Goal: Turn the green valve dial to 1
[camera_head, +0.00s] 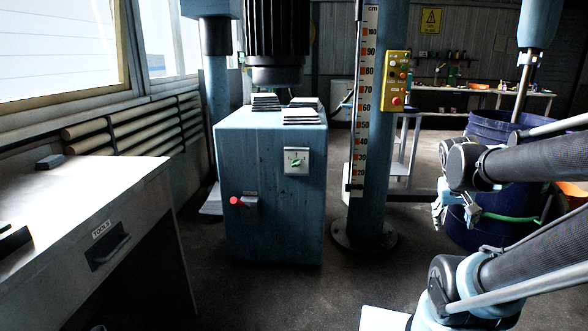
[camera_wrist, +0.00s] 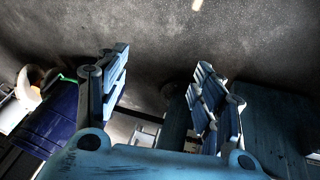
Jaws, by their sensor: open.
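The green valve dial (camera_head: 296,161) is small and sits on a white square plate on the front of a blue machine cabinet (camera_head: 262,215). Its scale marks are too small to read in the head view. My gripper (camera_head: 456,208) is at the right of the head view, well apart from the dial. In the wrist view my gripper (camera_wrist: 162,68) has its two fingers spread with nothing between them. The wrist view shows the floor past the fingers, and I cannot make out the dial there.
A red-knobbed lever (camera_head: 236,201) sticks out below the dial. A blue column with a height scale (camera_head: 364,100) and a yellow button box (camera_head: 396,80) stands right of the cabinet. A blue drum (camera_head: 500,130) is behind my arm. A workbench (camera_head: 85,195) is at left. Floor before the cabinet is clear.

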